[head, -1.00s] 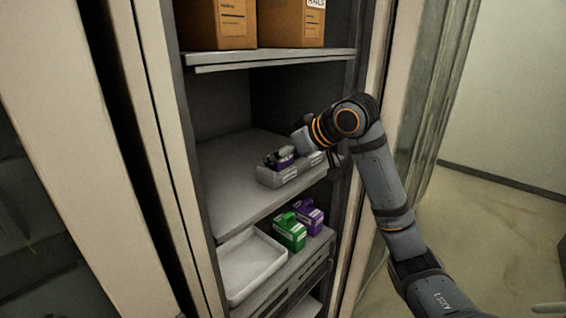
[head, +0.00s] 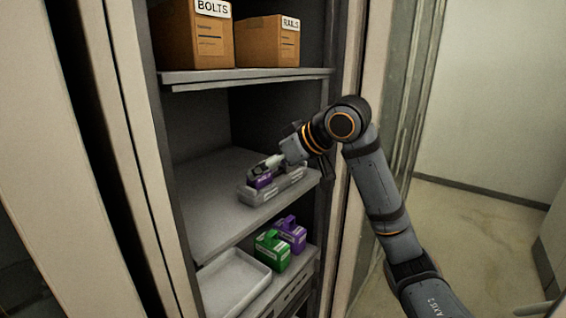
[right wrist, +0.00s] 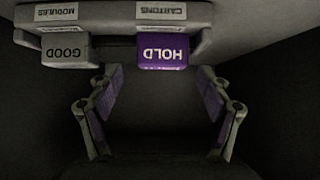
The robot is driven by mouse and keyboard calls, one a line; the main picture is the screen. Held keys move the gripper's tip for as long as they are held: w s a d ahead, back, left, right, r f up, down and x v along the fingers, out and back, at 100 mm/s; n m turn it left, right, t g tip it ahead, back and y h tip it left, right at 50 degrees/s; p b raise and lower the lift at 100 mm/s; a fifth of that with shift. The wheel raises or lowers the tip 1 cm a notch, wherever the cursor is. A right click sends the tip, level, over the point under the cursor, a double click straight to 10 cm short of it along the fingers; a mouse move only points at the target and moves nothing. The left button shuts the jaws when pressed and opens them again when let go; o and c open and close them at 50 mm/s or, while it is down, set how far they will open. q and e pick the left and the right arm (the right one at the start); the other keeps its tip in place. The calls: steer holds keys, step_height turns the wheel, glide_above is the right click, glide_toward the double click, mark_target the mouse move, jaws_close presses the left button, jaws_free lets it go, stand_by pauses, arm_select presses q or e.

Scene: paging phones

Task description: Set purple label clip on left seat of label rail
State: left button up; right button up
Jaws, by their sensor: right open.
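The grey label rail (head: 289,190) lies on the middle shelf; it also shows in the right wrist view (right wrist: 112,34). The purple label clip (right wrist: 163,52), reading HOLD upside down, sits at the rail below the CARTONS label. In the head view the purple clip (head: 263,182) is at the rail's left part. A grey clip (right wrist: 65,51) reading GOOD sits below the MODULES label. My right gripper (right wrist: 160,76) is open, its fingertips apart just short of the purple clip, one toward each side. I cannot tell if the clip is fully seated. My left gripper is not in view.
Cartons marked BOLTS (head: 193,38) and RAILS (head: 267,42) stand on the top shelf. The middle shelf (head: 205,211) has free room left of the rail. Cabinet walls bound both sides.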

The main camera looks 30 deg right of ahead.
steer(key=b+v, duration=0.1)
steer(key=v, duration=0.7)
steer(key=shift+s, duration=0.2)
